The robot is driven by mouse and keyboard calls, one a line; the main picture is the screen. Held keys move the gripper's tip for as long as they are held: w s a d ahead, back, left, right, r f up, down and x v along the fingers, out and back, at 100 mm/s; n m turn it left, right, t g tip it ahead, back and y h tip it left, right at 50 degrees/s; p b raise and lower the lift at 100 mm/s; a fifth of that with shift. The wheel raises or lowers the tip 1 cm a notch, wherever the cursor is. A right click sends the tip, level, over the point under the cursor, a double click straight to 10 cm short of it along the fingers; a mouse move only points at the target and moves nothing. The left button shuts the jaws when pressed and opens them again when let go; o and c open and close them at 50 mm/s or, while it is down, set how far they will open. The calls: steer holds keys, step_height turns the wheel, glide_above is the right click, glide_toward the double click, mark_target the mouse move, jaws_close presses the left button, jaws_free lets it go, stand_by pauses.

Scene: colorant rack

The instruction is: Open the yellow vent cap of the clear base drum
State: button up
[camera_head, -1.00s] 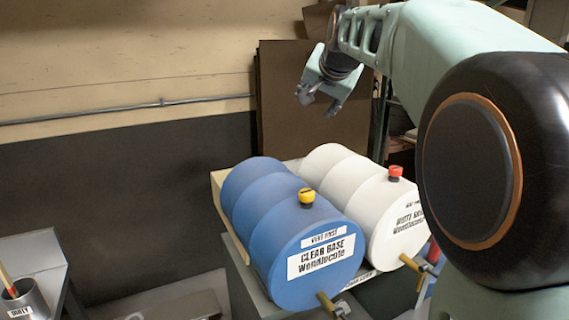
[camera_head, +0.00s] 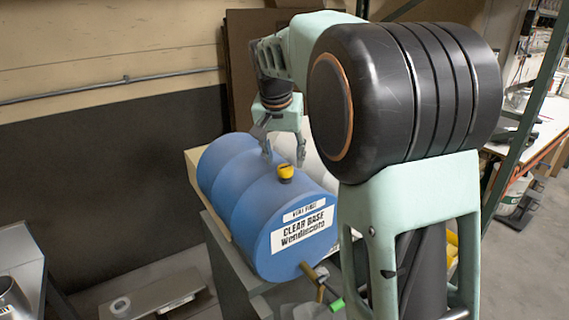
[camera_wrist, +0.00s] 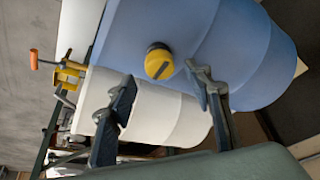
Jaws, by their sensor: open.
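The blue clear base drum (camera_head: 250,195) lies on its side with its labelled end facing the front. Its yellow vent cap (camera_head: 286,172) sits on top near that end and looks closed. In the wrist view the cap (camera_wrist: 159,62) shows round and yellow with a dark slot or ridge. My gripper (camera_head: 283,157) is open and empty, pointing down over the drum just behind the cap. In the wrist view the two fingers (camera_wrist: 160,97) are apart, and the cap lies beyond and above the gap between them, not between the fingertips.
A white drum (camera_wrist: 150,108) lies right beside the blue one, mostly hidden by my arm in the head view. A brass tap (camera_head: 312,272) sticks out of the blue drum's front. A grey bench (camera_head: 20,262) stands at left.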

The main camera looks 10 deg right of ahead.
mark_target(285, 167)
steer(key=shift+x, duration=1.6)
steer(key=shift+c, duration=0.2)
steer(key=c, duration=1.1)
